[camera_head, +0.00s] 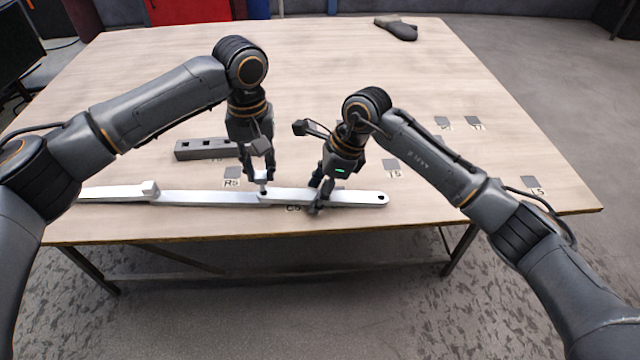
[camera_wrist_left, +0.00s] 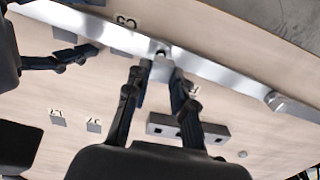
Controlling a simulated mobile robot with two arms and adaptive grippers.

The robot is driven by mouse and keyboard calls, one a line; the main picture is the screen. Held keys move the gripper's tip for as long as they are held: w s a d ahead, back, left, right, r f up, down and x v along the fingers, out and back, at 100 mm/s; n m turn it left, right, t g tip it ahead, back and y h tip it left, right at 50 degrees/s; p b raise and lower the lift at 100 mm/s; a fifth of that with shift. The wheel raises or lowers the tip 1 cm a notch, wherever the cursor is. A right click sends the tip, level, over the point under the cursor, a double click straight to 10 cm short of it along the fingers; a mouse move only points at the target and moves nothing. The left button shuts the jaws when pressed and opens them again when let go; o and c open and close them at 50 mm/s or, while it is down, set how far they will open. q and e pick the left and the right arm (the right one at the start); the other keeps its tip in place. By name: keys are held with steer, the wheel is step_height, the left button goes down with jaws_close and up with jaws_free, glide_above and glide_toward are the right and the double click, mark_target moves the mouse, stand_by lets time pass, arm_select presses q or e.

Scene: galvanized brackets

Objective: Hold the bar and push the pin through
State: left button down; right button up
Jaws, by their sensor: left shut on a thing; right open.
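A long pale metal bar (camera_head: 205,197) lies along the front of the table, with a raised block near its left end. A second, shorter bar (camera_head: 350,198) with a hole at its right end meets it near the middle. My left gripper (camera_head: 260,180) points down over this joint, shut on a small pale pin (camera_wrist_left: 161,70). The pin is upright at the bar; how deep it sits is hidden by the fingers. My right gripper (camera_head: 317,205) is open at the shorter bar, just right of the joint. In the left wrist view the right gripper's fingers (camera_wrist_left: 75,55) are beside the bar.
A dark grey block with square holes (camera_head: 203,149) lies behind the bars, left of my left gripper. Small labelled squares (camera_head: 391,165) dot the table (camera_head: 330,70). A dark object (camera_head: 397,28) lies at the far edge. The table's back half is mostly clear.

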steer(key=shift+c, duration=0.2)
jaws_close()
stand_by(0.7)
arm_select(q)
steer(key=shift+f, duration=1.65)
stand_by(1.0)
steer(key=c, duration=1.1)
jaws_free()
steer(key=shift+o, duration=0.2)
steer(key=shift+r, duration=3)
